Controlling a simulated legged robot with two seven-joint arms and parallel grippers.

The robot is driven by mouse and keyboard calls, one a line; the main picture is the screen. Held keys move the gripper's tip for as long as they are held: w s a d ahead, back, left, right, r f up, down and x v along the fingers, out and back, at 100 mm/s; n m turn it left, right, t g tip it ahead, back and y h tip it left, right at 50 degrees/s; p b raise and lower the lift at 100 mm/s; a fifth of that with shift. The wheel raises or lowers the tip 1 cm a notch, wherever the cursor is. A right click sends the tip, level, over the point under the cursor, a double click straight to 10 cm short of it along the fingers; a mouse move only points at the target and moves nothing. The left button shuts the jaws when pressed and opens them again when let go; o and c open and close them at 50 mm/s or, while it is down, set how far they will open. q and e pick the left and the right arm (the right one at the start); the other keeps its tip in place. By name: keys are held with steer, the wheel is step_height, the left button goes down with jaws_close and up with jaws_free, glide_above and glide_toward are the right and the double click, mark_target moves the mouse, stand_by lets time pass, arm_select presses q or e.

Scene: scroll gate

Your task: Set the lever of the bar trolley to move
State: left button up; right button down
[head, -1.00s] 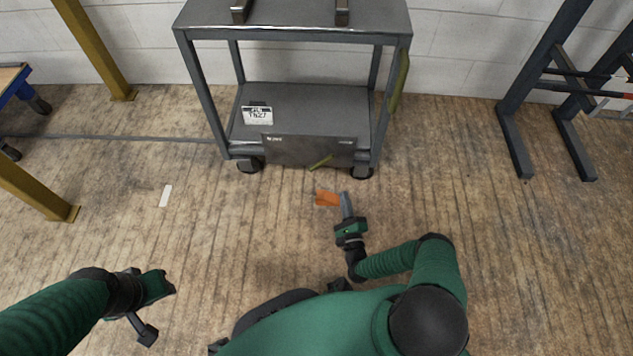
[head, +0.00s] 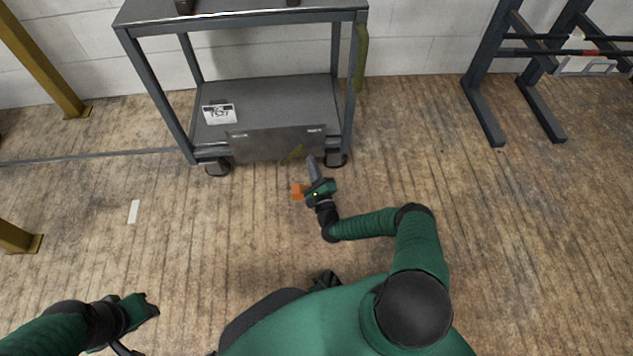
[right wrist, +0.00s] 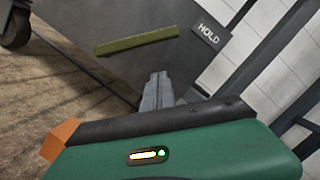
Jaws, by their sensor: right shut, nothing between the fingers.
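The bar trolley (head: 262,100) is a grey two-shelf cart with a front panel (head: 250,146) low down. An olive lever (head: 292,154) on that panel slants up to the right. In the right wrist view the lever (right wrist: 137,40) points its right end toward a dark label reading HOLD (right wrist: 209,33). The label at the panel's left is too small to read. My right gripper (head: 310,159) is shut and empty, just right of the lever; in the right wrist view its fingers (right wrist: 156,88) appear below the lever, seemingly apart from it. My left gripper (head: 152,303) is low at the left, its jaws unclear.
A white printed card (head: 219,114) lies on the lower shelf. A dark rack (head: 483,105) stands at the right and a yellow post (head: 42,60) at the left. A white strip (head: 133,211) lies on the floor.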

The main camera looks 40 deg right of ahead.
steer(key=a+r, duration=0.1)
steer(key=w+a+r, duration=0.1)
steer(key=shift+w+a+r, duration=0.1)
steer(key=shift+a+r, duration=0.05)
steer(key=shift+a, duration=0.15)
steer(key=shift+r, duration=0.1)
steer(key=shift+a+r+n, duration=0.1)
steer(key=shift+r+n, duration=0.05)
steer(key=shift+n, duration=0.35)
steer(key=shift+w+a+r+p, duration=0.1)
steer(key=shift+r+p, duration=0.05)
steer(key=shift+p, duration=0.3)
steer(key=w+a+r+n+g+p, duration=0.1)
steer(key=w+a+n+p, duration=0.1)
steer(key=a+n+p, duration=0.2)
steer(key=w+a+r+n+g+y+p, duration=0.1)
steer(key=w+a+r+n+g+p, duration=0.1)
steer(key=n+p, duration=0.4)
steer(key=shift+w+a+n+p, duration=0.55)
steer(key=shift+a+n, duration=0.7)
steer(key=shift+n, duration=1.35)
